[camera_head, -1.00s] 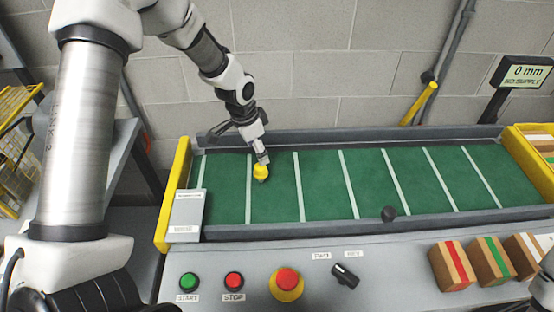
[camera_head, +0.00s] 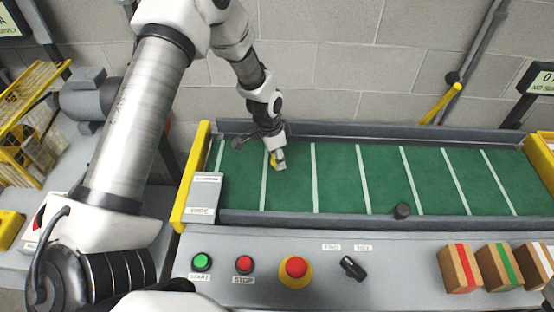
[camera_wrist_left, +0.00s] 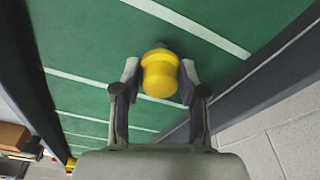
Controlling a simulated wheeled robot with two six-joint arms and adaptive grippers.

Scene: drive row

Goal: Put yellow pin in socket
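The yellow pin (camera_head: 273,160) is over the green conveyor belt near its left end. In the left wrist view the pin (camera_wrist_left: 160,74) sits between the two fingers, its round yellow body towards the camera and a dark grey end beyond it. My left gripper (camera_head: 278,162) appears shut on the pin, with a finger against each side. I cannot tell how far the pin is above the belt. I cannot make out a socket for certain.
The conveyor (camera_head: 335,180) has grey side rails and a yellow left end plate (camera_head: 190,178). In front are a green button (camera_head: 201,261), red buttons, a black switch (camera_head: 353,268) and striped boxes (camera_head: 459,268). At left is a bench with a yellow wire rack (camera_head: 30,110).

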